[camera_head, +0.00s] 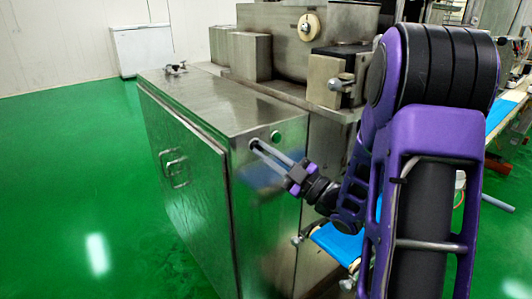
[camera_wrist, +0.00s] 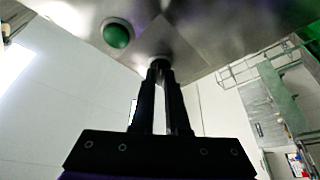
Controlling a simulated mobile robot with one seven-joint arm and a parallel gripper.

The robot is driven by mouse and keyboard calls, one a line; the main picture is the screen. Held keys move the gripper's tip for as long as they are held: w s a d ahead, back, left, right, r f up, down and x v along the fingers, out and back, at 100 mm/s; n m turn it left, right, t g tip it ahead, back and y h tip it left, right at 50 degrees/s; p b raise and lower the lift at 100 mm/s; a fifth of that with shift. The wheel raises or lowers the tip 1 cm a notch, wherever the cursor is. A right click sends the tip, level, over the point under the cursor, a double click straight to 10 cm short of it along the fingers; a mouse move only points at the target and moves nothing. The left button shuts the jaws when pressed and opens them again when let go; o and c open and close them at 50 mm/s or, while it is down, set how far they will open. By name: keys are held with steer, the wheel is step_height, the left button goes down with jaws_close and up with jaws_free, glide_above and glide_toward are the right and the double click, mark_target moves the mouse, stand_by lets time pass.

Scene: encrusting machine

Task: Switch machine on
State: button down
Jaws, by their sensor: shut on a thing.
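The encrusting machine (camera_head: 185,170) is a steel cabinet with a small control face at its near right side. A round green button (camera_head: 276,137) sits on that face; it also shows in the wrist view (camera_wrist: 117,35). My gripper (camera_head: 254,145) reaches the face just left of the button. In the wrist view my gripper's fingers (camera_wrist: 160,68) come together at a small dark switch on the steel panel, beside the green button. The fingers are shut on this switch and mostly hide it, so its turn position cannot be told.
A blue conveyor belt (camera_head: 338,241) lies below my arm. A white box (camera_head: 142,48) stands by the back wall. The green floor (camera_head: 70,200) at left is clear.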

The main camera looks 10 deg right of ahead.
stand_by(0.4)
steer(key=c, duration=0.9)
jaws_free()
steer(key=v, duration=1.7)
steer(key=shift+s+d+f, duration=0.1)
steer(key=shift+s+f, duration=0.05)
steer(key=shift+s, duration=0.05)
